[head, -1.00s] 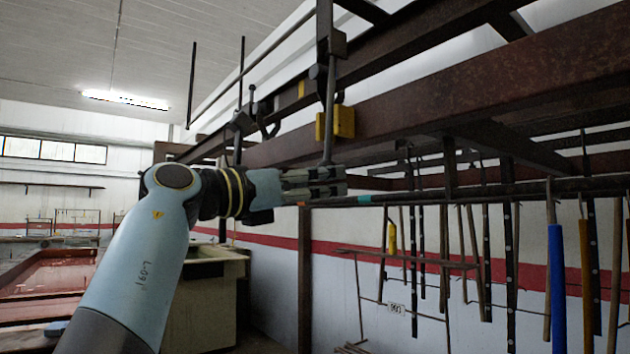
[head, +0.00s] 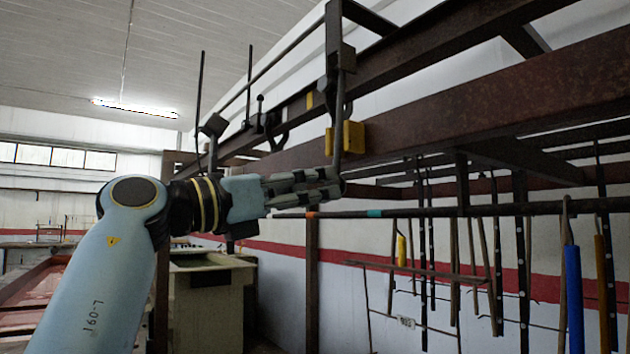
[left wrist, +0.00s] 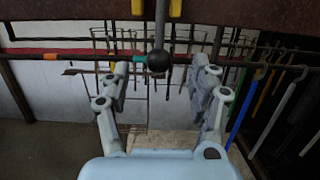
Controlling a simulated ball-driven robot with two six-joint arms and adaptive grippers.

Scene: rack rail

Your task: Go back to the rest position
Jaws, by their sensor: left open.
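My left gripper (head: 336,184) reaches in from the left in the head view, its fingertips near the lower end of a dark hanging rod (head: 340,115). In the left wrist view my left gripper (left wrist: 160,68) is open, with its grey fingers spread apart and nothing gripped. The rod (left wrist: 160,22) ends in a black ball (left wrist: 158,61), which appears between the fingertips in that picture. I cannot tell the exact depth between ball and fingers. My right gripper is in neither view.
A rusty beam (head: 460,105) with a yellow block (head: 348,137) runs above the gripper. A thin dark bar (head: 430,211) passes behind it, with several rods and a blue-sleeved one (head: 573,300) at right. A bin (head: 207,310) stands below the arm.

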